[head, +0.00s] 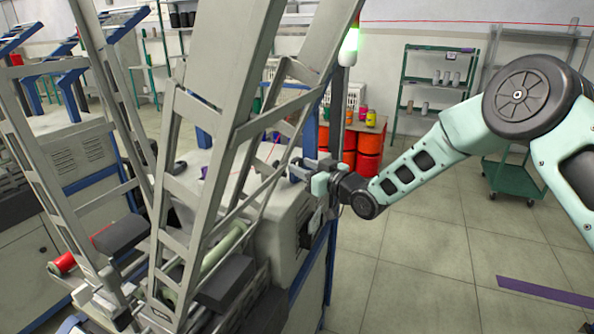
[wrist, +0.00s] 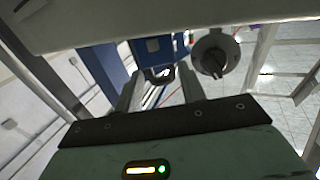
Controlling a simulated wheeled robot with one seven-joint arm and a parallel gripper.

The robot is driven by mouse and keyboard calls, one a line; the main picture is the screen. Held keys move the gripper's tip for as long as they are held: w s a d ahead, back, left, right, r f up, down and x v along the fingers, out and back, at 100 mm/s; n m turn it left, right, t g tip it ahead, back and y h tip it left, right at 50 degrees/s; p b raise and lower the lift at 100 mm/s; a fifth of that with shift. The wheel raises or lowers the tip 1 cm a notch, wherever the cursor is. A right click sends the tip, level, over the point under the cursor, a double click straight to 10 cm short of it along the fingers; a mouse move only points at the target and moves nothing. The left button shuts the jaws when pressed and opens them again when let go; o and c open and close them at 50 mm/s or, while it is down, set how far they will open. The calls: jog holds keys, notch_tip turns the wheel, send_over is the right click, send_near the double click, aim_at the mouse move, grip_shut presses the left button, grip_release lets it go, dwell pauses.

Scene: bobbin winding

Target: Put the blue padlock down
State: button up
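The blue padlock (wrist: 155,48) shows in the wrist view as a blue block, with a dark curved shackle on its near side. My gripper (wrist: 162,88) has its two grey fingers on either side of it, the tips in line with the block's side edges, and appears shut on it. In the head view my gripper (head: 312,171) is at the grey winding machine (head: 285,215), beside its blue corner post; the padlock cannot be made out clearly there. I cannot tell whether the padlock touches the machine.
A grey round switch with a dark handle (wrist: 213,58) is close right of the fingers in the wrist view. Slanted grey frames (head: 205,170) stand left of my gripper. Orange drums (head: 368,155) with coloured spools stand behind. Floor (head: 430,270) at right is open.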

jog(key=shift+p+x, duration=0.7)
jog(key=shift+x, duration=1.6)
jog(key=c, duration=0.9)
jog(key=shift+o, duration=0.2)
